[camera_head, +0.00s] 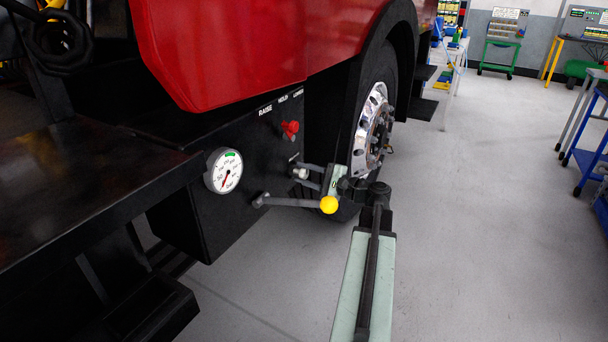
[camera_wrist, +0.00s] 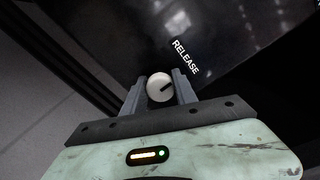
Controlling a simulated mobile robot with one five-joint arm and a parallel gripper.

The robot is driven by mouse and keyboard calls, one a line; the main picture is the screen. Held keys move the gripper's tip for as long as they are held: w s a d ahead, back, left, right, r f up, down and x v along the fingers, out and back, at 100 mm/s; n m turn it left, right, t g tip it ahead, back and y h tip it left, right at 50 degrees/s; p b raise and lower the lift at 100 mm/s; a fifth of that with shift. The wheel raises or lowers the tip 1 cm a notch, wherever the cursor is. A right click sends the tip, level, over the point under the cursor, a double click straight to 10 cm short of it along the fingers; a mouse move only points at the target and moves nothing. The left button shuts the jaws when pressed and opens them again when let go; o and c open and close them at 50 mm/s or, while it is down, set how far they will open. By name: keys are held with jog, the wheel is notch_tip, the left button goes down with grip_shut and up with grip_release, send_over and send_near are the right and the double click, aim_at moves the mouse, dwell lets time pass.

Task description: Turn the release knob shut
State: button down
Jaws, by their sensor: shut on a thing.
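The release knob (camera_wrist: 159,88) is a small pale round knob with a dark line across its face. It sits on a black panel beside the white word RELEASE in the wrist view. In the head view the knob (camera_head: 299,173) shows at the tips of my gripper (camera_head: 308,176). In the wrist view the two grey fingers of my gripper (camera_wrist: 160,94) stand on either side of the knob and are shut on it. The dark line on the knob runs at a slant. My gripper partly hides the knob in the head view.
A lever with a yellow ball (camera_head: 328,204) juts out just below my gripper. A pressure gauge (camera_head: 223,170) and a red knob (camera_head: 290,129) are on the same black panel. A wheel (camera_head: 374,125) stands close at the right. The floor (camera_head: 480,220) at the right is clear.

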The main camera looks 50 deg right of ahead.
dwell(0.4)
jog(key=c, duration=1)
grip_release()
jog(key=v, duration=0.7)
jog(key=shift+s, duration=0.4)
jog(key=shift+d+f, duration=0.1)
